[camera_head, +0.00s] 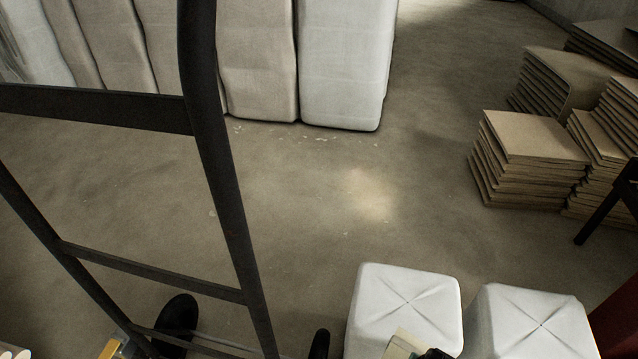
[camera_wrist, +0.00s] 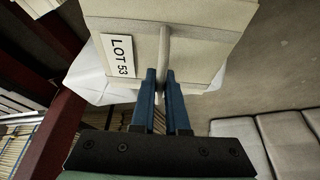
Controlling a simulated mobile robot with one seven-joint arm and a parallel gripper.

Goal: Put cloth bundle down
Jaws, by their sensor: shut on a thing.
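The cloth bundle (camera_wrist: 200,42) is cream-coloured, with a light band around it and a white tag reading "LOT 53" (camera_wrist: 117,57). It fills the upper middle of the wrist view. My gripper (camera_wrist: 160,76) has two blue fingers shut on the bundle's upright band. In the head view a small corner of the bundle (camera_head: 401,345) shows at the bottom edge, in front of a white block (camera_head: 408,290). A white surface (camera_wrist: 88,75) shows behind the bundle in the wrist view. I cannot tell whether the bundle touches it.
A second white block (camera_head: 530,315) stands to the right. A black tubular frame with wheels (camera_head: 225,170) stands at the left. Large wrapped blocks (camera_head: 345,60) line the back. Stacks of brown boards (camera_head: 530,150) stand at the right. The concrete floor between (camera_head: 340,200) is clear.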

